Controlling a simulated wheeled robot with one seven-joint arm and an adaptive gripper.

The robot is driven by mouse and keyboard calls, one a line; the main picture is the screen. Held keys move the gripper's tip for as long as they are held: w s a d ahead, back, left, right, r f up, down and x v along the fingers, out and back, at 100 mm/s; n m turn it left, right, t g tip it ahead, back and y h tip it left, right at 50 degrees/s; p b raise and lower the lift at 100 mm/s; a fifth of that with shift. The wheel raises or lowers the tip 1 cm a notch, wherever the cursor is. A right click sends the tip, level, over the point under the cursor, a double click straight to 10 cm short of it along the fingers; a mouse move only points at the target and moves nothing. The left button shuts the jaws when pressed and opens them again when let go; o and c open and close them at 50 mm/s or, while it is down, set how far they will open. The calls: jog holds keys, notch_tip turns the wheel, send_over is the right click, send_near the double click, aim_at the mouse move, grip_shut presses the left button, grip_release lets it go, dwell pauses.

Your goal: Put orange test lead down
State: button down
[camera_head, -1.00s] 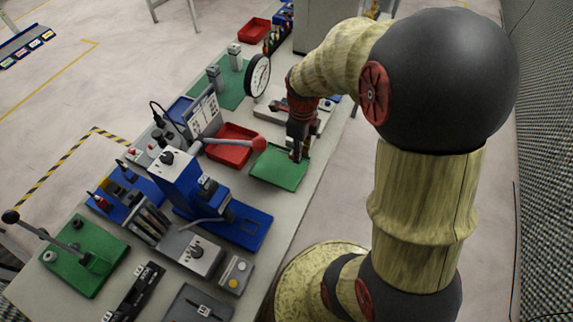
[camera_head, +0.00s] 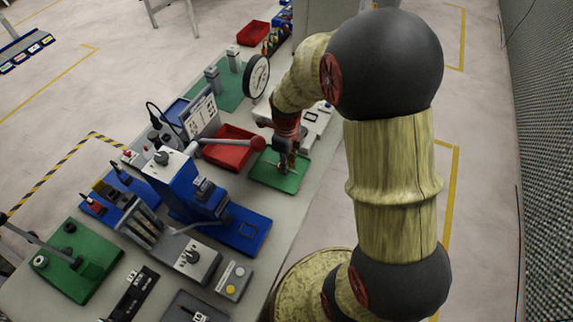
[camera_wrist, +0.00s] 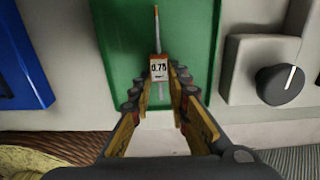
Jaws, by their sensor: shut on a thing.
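My gripper (camera_wrist: 160,88) is shut on the orange test lead (camera_wrist: 159,68), a small orange-and-white block marked 0.75 with a thin pale tip pointing up the wrist picture. A green mat (camera_wrist: 122,45) lies behind it in that view. In the head view my gripper (camera_head: 284,166) is over the green mat (camera_head: 290,184) near the bench's right edge. The lead is too small to make out there. I cannot tell whether it touches the mat.
A red tray (camera_head: 228,158) and a red-knobbed lever (camera_head: 257,144) are left of the mat. A blue-based press (camera_head: 243,233) stands nearer. In the wrist view, a grey box with a black knob (camera_wrist: 280,85) is at right.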

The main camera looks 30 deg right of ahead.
jog(key=shift+f, duration=0.15)
jog(key=c, duration=1.8)
grip_release()
jog(key=shift+o, duration=0.6)
notch_tip(320, 180, up, 12)
jog(key=p, duration=0.3)
